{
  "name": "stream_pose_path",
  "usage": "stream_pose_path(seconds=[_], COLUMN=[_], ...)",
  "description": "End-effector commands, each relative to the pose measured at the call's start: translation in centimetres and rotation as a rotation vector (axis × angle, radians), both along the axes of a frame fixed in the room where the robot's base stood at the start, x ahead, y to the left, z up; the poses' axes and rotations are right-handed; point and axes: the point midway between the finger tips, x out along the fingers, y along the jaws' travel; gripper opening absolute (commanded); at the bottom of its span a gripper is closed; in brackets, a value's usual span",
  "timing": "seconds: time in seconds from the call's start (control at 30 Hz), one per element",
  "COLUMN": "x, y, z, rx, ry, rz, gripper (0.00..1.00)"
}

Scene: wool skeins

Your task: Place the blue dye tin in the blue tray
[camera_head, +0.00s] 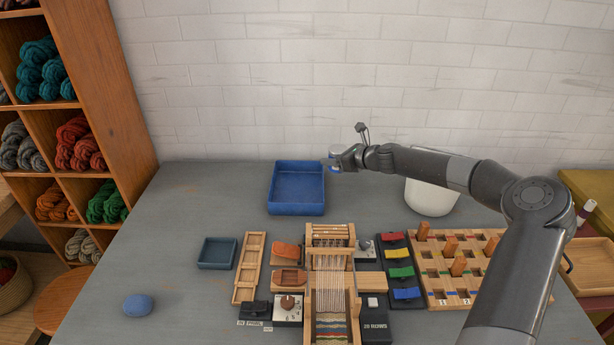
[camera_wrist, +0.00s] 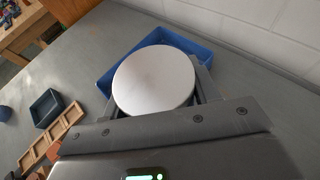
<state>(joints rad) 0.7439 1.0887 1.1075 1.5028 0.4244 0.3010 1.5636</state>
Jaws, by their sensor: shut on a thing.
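The blue tray (camera_head: 297,183) stands at the back of the grey table, near the wall, and looks empty in the head view. My gripper (camera_head: 345,160) is in the air beside the tray's back right corner, shut on a small round tin (camera_head: 335,153). The tin has a pale top and a bit of blue low on its side. In the wrist view the tin's round white lid (camera_wrist: 154,80) sits between the fingers of my gripper (camera_wrist: 158,95). It covers much of the blue tray (camera_wrist: 197,48), whose rim shows behind it.
A small dark blue-grey tray (camera_head: 217,253) and a blue ball-like object (camera_head: 137,305) lie on the left. A loom (camera_head: 331,280) is at the front middle. A white pot (camera_head: 431,197) and a wooden peg board (camera_head: 458,268) are on the right. The table left of the blue tray is clear.

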Motion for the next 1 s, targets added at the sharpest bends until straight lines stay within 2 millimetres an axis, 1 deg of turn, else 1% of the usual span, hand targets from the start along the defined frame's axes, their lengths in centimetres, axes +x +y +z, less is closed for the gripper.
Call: stream_pose_path(seconds=[0.03, 0.1, 0.2, 0.33, 0.43, 0.57, 0.83, 1.0], x=[0.3, 1.0, 1.7, 2.5, 2.8, 2.8, 2.8, 2.8], y=[1.4, 2.9, 4.9, 6.7, 7.2, 7.4, 7.4, 7.4], z=[-0.8, -1.8, -3.0, -4.2, -4.6, -5.2, -8.5, -8.7], rx=[0.003, 0.004, 0.003, 0.002, 0.001, 0.002, 0.003, 0.001], ry=[0.003, 0.002, 0.002, 0.0, 0.0, 0.001, 0.001, -0.001], rz=[0.005, 0.004, 0.003, 0.001, 0.0, -0.001, -0.001, -0.001], gripper=[0.27, 0.27, 0.27, 0.27, 0.27, 0.27, 0.27, 0.27])
